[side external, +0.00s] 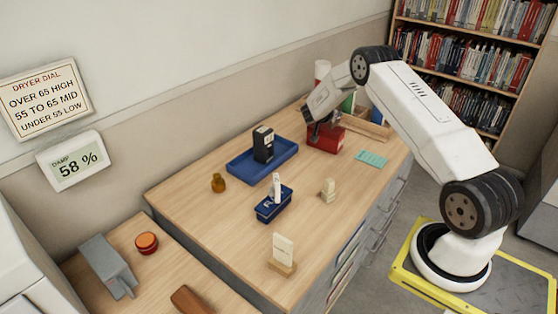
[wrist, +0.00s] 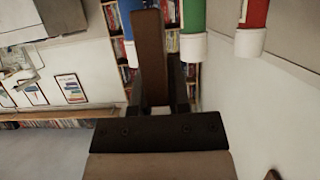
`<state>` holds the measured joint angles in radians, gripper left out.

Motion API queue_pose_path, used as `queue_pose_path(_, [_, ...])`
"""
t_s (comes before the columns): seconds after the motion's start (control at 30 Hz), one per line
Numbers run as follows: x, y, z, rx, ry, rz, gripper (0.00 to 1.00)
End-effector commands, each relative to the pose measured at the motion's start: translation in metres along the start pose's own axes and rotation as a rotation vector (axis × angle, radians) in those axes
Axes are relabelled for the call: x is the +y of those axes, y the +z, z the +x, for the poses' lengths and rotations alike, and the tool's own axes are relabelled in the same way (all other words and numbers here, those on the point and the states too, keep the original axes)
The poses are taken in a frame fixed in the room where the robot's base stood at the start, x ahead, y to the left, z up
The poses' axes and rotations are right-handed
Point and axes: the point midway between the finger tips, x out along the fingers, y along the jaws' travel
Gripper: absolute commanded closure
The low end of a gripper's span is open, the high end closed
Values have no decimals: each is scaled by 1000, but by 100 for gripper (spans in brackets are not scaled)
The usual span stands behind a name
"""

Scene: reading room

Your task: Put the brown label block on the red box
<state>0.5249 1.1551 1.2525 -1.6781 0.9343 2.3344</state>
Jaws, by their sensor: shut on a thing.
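The red box (side external: 325,139) stands at the back of the wooden table in the side external view. My gripper (side external: 314,125) is just above or against its upper left side; I cannot tell whether they touch. In the wrist view my gripper (wrist: 155,100) is shut on the upright brown label block (wrist: 150,58), which stands out beyond the dark jaws. In the side view the block cannot be made out, and the jaws are small and partly merged with the box.
A blue tray (side external: 240,172) with a black block (side external: 263,145), a blue box (side external: 273,207), a cream block (side external: 328,189), a card stand (side external: 283,265), an amber bottle (side external: 218,183) and a teal card (side external: 371,159) are on the table. A wooden rack (side external: 372,130) is beside the red box.

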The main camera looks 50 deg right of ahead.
Motion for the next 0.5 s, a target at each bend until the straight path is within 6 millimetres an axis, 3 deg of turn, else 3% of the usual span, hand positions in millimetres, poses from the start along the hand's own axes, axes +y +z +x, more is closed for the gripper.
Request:
queue_pose_path(0.17, [0,15,6,1,-1,-1,100])
queue_pose_path(0.5, [0,16,7,1,-1,0,100])
